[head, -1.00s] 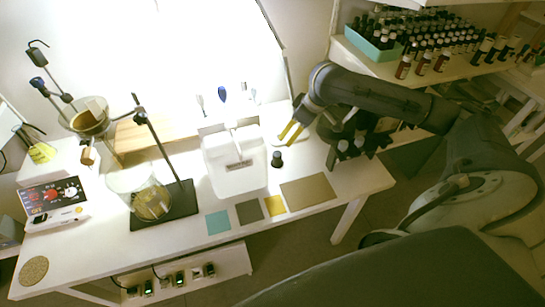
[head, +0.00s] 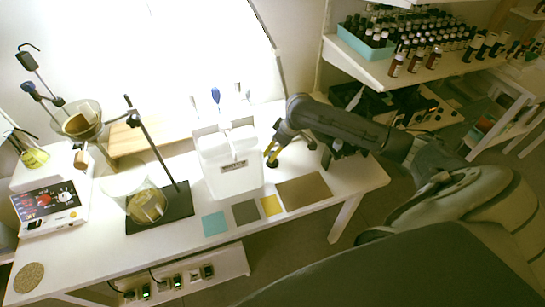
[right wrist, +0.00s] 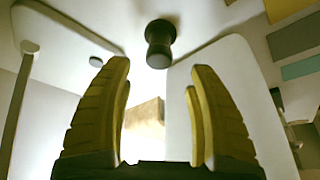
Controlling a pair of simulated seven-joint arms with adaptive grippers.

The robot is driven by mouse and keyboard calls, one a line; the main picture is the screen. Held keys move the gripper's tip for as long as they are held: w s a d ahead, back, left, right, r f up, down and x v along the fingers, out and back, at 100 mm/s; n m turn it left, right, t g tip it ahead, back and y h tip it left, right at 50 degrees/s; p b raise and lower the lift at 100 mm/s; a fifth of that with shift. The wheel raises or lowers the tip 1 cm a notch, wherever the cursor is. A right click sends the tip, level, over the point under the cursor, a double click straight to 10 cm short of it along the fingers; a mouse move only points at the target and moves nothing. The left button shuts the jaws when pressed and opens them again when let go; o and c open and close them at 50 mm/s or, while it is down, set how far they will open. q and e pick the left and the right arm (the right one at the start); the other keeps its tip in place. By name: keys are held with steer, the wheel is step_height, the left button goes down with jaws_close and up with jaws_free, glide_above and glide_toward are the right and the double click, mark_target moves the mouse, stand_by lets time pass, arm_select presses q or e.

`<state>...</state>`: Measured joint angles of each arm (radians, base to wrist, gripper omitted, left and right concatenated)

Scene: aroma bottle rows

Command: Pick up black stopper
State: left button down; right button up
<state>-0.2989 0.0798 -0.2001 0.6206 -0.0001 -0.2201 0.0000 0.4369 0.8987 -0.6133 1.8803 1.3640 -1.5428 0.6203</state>
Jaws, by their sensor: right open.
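The black stopper (right wrist: 160,42) shows in the right wrist view just beyond the fingertips, in line with the gap between them. It is small, dark and waisted. In the head view the stopper (head: 272,163) sits on the white table beside the white container (head: 232,183), partly hidden by the yellow fingers. My right gripper (head: 271,154) is over it, pointing down. In the right wrist view the right gripper (right wrist: 160,72) is open, with nothing between its fingers. My left gripper is in neither view.
The white container stands close on the left of the right gripper. Flat coloured squares, including a teal one (head: 215,223) and a brown one (head: 303,190), lie along the table's front. A stand (head: 160,215) with a glass vessel is further left. Bottles (head: 415,62) fill the right shelf.

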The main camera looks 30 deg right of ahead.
mark_target(272, 153)
steer(key=shift+x, duration=2.3)
steer(key=shift+d, duration=0.15)
steer(key=shift+c, duration=0.2)
steer(key=c, duration=1.1)
